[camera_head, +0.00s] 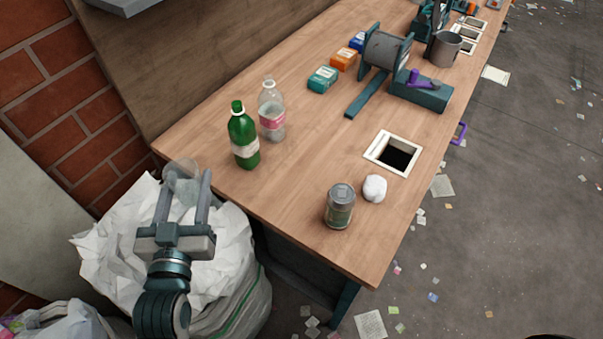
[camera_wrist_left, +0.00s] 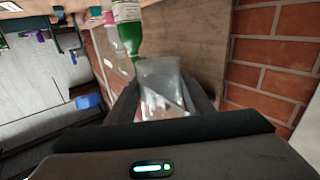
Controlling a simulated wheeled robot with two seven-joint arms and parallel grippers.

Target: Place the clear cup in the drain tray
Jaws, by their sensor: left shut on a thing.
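My left gripper (camera_head: 184,186) is shut on the clear cup (camera_head: 180,170), a see-through, faintly grey vessel between the fingertips. They are above the white bag, off the table's near left end. In the left wrist view the clear cup (camera_wrist_left: 163,85) sits between the dark fingers and looks tilted; part of it is hidden by the gripper body. I cannot make out a drain tray for certain in either view. My right gripper is not in view.
A green bottle (camera_head: 243,138) and a clear bottle (camera_head: 271,112) stand near the table's (camera_head: 300,160) left end. A can (camera_head: 339,206) and a white crumpled ball (camera_head: 374,188) are by a framed opening (camera_head: 376,163). A full white bag (camera_head: 120,235) stands below my left gripper.

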